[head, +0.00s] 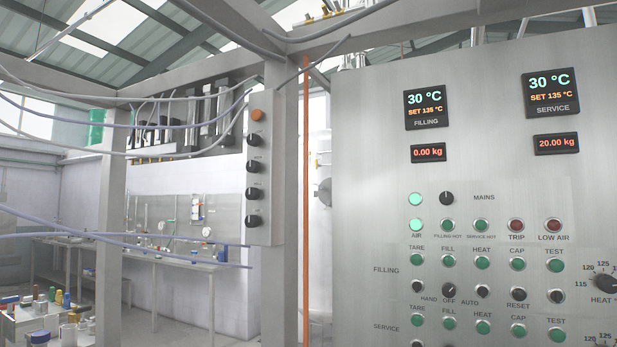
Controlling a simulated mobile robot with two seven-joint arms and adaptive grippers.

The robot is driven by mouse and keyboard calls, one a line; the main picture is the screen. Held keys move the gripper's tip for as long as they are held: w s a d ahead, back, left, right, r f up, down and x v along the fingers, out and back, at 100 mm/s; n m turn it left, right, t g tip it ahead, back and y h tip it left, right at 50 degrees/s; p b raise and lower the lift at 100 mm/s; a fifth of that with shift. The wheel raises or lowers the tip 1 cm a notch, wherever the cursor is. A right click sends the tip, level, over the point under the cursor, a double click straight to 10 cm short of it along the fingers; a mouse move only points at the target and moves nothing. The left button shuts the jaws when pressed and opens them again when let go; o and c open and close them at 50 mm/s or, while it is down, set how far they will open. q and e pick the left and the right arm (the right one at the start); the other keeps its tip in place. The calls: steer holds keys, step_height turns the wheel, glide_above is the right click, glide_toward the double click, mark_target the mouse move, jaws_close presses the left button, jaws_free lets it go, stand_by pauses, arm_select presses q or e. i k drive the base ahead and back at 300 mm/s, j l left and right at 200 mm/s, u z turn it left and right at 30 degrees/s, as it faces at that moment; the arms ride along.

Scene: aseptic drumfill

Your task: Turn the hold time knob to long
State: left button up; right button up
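No knob label that reads hold time is legible in the head view. A grey control box (261,232) on a post carries an orange button (256,115) and a column of several black knobs (252,167), whose labels are too small to read. A large steel control panel (365,180) fills the right side. It has a black mains knob (446,198), a hand-off-auto knob (449,289) and a dial knob (605,283) marked heat with temperature numbers, cut by the right edge. Neither of my grippers is in view.
Grey frame posts (110,230) stand at left and centre, with loose cables (120,97) strung across. An orange vertical rod (305,200) stands between the box and the panel. A bench (190,262) and a table with small containers (40,305) are behind at left.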

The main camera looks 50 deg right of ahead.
mark_target(251, 193)
steer(key=z, duration=1.4)
